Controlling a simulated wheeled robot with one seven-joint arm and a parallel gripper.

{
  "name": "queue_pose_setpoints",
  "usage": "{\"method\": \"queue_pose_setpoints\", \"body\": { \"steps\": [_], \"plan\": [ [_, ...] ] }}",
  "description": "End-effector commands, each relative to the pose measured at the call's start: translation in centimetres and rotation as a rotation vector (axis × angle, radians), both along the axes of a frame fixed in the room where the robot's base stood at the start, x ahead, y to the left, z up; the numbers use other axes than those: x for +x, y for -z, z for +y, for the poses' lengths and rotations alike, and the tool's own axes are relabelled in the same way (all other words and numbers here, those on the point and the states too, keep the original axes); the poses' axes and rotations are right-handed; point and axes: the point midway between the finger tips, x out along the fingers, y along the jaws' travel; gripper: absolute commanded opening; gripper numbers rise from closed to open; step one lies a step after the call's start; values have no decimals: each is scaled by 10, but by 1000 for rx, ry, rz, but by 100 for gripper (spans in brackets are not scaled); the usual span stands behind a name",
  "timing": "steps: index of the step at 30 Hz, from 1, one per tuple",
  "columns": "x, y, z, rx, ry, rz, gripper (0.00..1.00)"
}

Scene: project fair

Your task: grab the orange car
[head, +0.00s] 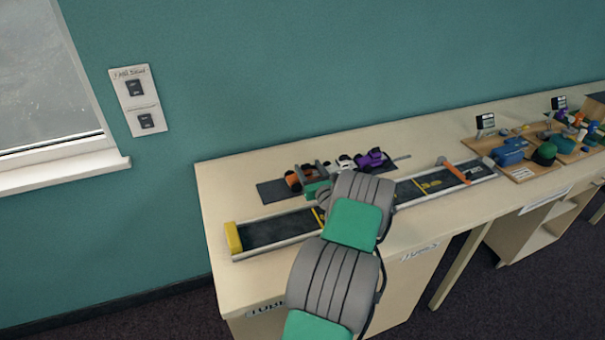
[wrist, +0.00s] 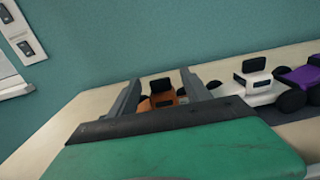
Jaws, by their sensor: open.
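The orange car (head: 293,178) sits on a dark mat (head: 270,190) at the back left of the table, partly hidden by my gripper in the head view. In the wrist view the orange car (wrist: 163,98) shows between the two grey fingers, its lower part hidden behind the gripper body. My gripper (head: 314,172) is open at the car; its fingers (wrist: 160,92) stand to either side of it in the wrist view. I cannot tell whether they touch it. A white car (head: 345,162) and a purple car (head: 372,158) stand to the right on the same mat.
A track with a yellow end block (head: 233,238) and an orange bar (head: 455,172) runs along the table front. The teal wall (head: 250,80) rises behind. Boards with blue and green items (head: 512,150) lie at the right. The table's left end (head: 215,185) is clear.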

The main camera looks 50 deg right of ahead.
Motion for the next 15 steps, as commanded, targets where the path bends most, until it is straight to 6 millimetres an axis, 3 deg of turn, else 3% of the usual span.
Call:
{"method": "queue_pose_setpoints", "body": {
  "steps": [9,15],
  "plan": [
    [45,1,-26,-4,-4,3,56],
    [49,3,-30,-4,-1,3,56]
  ]
}}
